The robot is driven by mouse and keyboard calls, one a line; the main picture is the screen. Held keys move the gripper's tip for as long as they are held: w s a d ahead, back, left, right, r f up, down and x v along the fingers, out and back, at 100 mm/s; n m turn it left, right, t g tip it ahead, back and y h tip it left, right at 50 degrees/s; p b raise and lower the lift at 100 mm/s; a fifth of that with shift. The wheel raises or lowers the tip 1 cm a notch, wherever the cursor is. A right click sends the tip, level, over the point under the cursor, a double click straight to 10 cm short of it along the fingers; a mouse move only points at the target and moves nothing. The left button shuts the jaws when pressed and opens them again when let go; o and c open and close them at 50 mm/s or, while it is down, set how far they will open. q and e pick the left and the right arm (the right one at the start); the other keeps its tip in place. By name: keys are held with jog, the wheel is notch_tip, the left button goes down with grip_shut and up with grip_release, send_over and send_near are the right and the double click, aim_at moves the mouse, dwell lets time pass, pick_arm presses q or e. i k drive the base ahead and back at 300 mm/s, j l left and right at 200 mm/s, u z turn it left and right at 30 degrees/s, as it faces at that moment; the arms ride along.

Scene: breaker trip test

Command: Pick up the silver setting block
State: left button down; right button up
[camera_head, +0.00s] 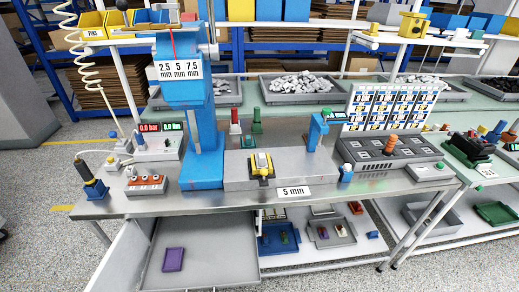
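No piece is large or clear enough for me to name it surely as the silver setting block. A grey tray (312,243) on the lower shelf holds several small pieces, some greyish and one red, too small to tell apart. A blue tray (268,250) beside it holds small greenish and dark pieces. On the bench, a yellow and dark device (261,164) sits on a grey base plate (237,179). A "5 mm" card (293,192) is at the front of that plate. A blue press-like stand (205,145) carries a "2.5 / 5 / 7.5 mm" sign (179,70). Neither gripper shows.
A small blue post (316,132), a dark grey slotted panel (388,153) and a control box with orange knobs (146,186) stand on the metal bench. A coiled hose (82,60) hangs at left. The bench's front left is mostly clear.

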aim_at(261, 162)
jog(key=k+l, duration=0.35)
jog(key=k, duration=0.55)
jog(key=l+u, duration=0.05)
